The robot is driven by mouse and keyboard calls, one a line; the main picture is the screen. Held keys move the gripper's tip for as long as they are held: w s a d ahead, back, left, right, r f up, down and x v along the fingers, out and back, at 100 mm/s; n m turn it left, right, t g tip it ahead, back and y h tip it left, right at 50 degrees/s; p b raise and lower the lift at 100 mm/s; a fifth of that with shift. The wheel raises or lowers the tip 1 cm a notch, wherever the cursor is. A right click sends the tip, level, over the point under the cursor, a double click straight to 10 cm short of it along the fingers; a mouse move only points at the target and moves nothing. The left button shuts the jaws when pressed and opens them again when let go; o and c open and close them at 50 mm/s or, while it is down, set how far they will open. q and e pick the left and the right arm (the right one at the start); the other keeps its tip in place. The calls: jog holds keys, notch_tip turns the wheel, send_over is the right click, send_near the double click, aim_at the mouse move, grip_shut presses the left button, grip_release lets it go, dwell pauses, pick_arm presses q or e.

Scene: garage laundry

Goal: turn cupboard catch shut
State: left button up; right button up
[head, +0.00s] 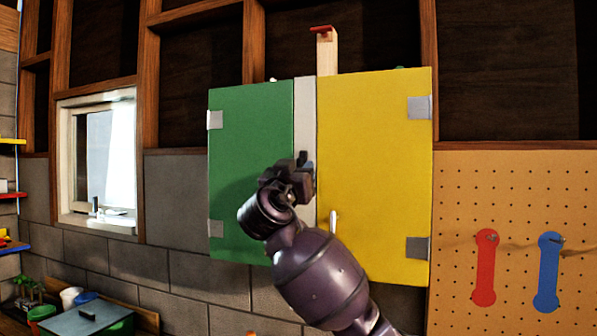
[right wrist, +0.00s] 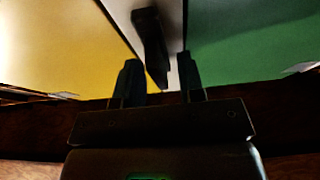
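A cupboard has a green door (head: 250,130) on the left and a yellow door (head: 375,160) on the right, both looking closed, with a pale strip (head: 305,115) between them. The dark catch (right wrist: 149,40) is on this strip in the right wrist view, a long bar running nearly along it. In the head view my right gripper largely hides it. My right gripper (head: 304,163) is in front of the strip. In the right wrist view its two fingers (right wrist: 159,80) are apart, with the catch's end between them; contact cannot be told. My left gripper is not in view.
A white handle (head: 333,222) is on the yellow door beside my arm. A wooden post with a red top (head: 322,30) rises above the cupboard. A pegboard (head: 520,200) with red and blue pieces is at right, a window (head: 97,160) at left.

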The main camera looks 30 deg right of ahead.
grip_shut()
